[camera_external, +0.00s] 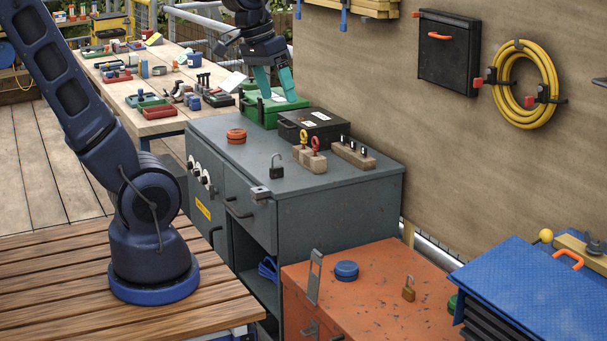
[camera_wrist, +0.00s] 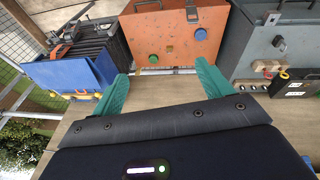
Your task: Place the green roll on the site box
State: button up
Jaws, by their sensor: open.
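The green roll (camera_external: 452,304) sits on the orange metal box (camera_external: 375,300) at its right side, partly hidden by the blue box in the external view. In the wrist view the green roll (camera_wrist: 153,59) shows whole on the orange box (camera_wrist: 160,25), beyond my fingertips and apart from them. No label tells which box is the site box; the grey cabinet (camera_external: 300,190) stands beside the orange one. My gripper (camera_external: 277,90) is in front of the green case in the external view. Its teal fingers (camera_wrist: 165,82) are spread with nothing between them.
A blue roll (camera_external: 346,270) and a brass padlock (camera_external: 408,290) also sit on the orange box. The blue box (camera_external: 540,285) stands at its right. The grey cabinet bears an orange roll (camera_external: 236,135), a padlock (camera_external: 277,167), a black case (camera_external: 314,125) and a green case (camera_external: 262,108).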

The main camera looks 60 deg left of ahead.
jog(key=shift+m+t+y, duration=0.6)
jog(key=shift+t+y, duration=0.1)
jog(key=shift+t, duration=0.1)
jog(key=shift+s+a, duration=0.25)
jog(key=shift+s, duration=0.55)
jog(key=shift+s+a, duration=0.3)
jog(key=shift+s, duration=0.5)
jog(key=shift+s+a, duration=0.25)
jog(key=shift+s, duration=0.55)
